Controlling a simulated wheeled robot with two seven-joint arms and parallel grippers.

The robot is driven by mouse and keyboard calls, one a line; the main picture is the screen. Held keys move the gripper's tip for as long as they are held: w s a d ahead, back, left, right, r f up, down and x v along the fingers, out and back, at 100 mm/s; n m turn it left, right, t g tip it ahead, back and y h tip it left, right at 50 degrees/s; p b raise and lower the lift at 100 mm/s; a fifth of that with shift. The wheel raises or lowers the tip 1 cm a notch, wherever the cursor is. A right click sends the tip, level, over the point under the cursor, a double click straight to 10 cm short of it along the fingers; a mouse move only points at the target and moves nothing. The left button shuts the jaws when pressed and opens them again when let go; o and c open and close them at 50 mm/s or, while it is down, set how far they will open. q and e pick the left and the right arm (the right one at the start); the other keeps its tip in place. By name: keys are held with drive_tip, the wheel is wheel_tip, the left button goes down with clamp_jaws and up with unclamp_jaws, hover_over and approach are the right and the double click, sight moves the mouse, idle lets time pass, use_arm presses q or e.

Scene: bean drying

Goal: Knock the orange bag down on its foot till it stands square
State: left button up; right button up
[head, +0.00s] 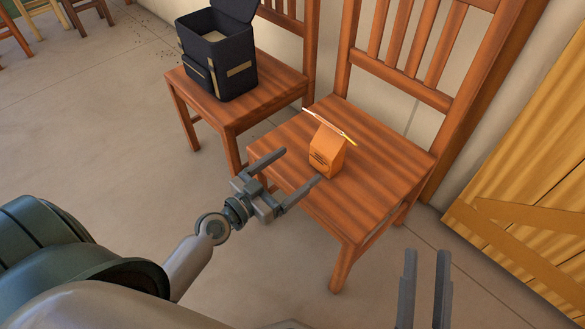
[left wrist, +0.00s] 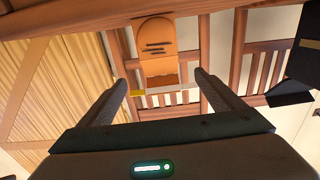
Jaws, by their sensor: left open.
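The orange bag (head: 325,153) stands upright on the seat of the right wooden chair (head: 375,170), with dark markings on its front and a pale strip across its top. I cannot see any clear tilt. My left gripper (head: 300,166) is open, in front of the bag near the seat's front left edge, its fingers spread and nothing between them. In the left wrist view the picture is upside down, and the bag (left wrist: 155,50) shows beyond the gap between the open fingers (left wrist: 160,82). My right gripper (head: 426,258) is open and empty at the bottom, in front of the chair.
A second wooden chair (head: 185,92) stands to the left, with a dark open-topped bag (head: 220,60) on its seat. The right chair's slatted back rises behind the orange bag. A yellow wooden panel (head: 540,170) stands at the right.

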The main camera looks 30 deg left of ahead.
sight(339, 135)
use_arm(q)
drive_tip(key=shift+x, duration=0.85)
drive_tip(key=p+x, duration=0.1)
drive_tip(key=x, duration=0.5)
drive_tip(key=shift+w+d, duration=0.1)
drive_tip(key=shift+w, duration=0.1)
drive_tip(key=x, duration=0.7)
drive_tip(key=shift+w+d, duration=0.1)
drive_tip(key=shift+w, duration=0.15)
drive_tip(key=shift+x, duration=0.8)
use_arm(e)
drive_tip(key=w+f+g, duration=0.2)
drive_tip(key=f, duration=0.1)
drive_tip(key=shift+w+f+h, duration=0.1)
drive_tip(key=shift+f+h, duration=0.05)
drive_tip(key=shift+h, duration=0.25)
use_arm(q)
drive_tip(key=shift+c, duration=0.4)
drive_tip(key=c, duration=1.3)
